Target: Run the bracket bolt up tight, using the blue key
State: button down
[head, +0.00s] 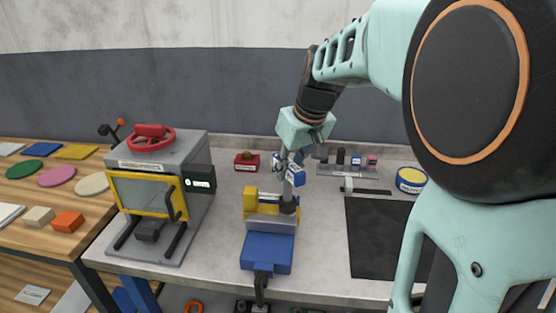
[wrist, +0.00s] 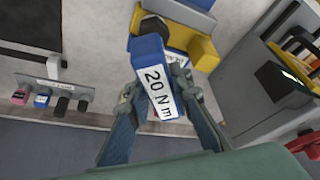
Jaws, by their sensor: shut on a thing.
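The blue key (head: 294,178) has a white label reading "20 Nm", clear in the wrist view (wrist: 148,50). My gripper (head: 288,162) is shut on it from above; in the wrist view its fingers (wrist: 160,95) lie on both sides of the key. The key stands about upright over the yellow bracket (head: 250,203), which sits at the blue vise (head: 267,252). A grey shaft runs down from the key to a dark round part (head: 288,207) at the bracket's right. The bolt is not clearly distinguishable there, and I cannot tell how the shaft meets it.
A grey machine (head: 160,200) with a yellow-framed window and red handwheel stands left. Behind the vise are a red labelled box (head: 246,161) and a rack (head: 335,171) of small black, blue and pink pieces. A tin (head: 411,180) and black mat (head: 385,240) lie right.

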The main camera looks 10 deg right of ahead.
jog(key=shift+m+h, duration=0.3)
jog(key=shift+m, duration=0.4)
jog(key=shift+m+h, duration=0.3)
jog(key=shift+m, duration=0.4)
jog(key=shift+a+m, duration=0.1)
jog(key=shift+m, duration=0.3)
jog(key=shift+n+p, duration=0.35)
jog(key=shift+n, duration=0.25)
jog(key=shift+r, duration=0.1)
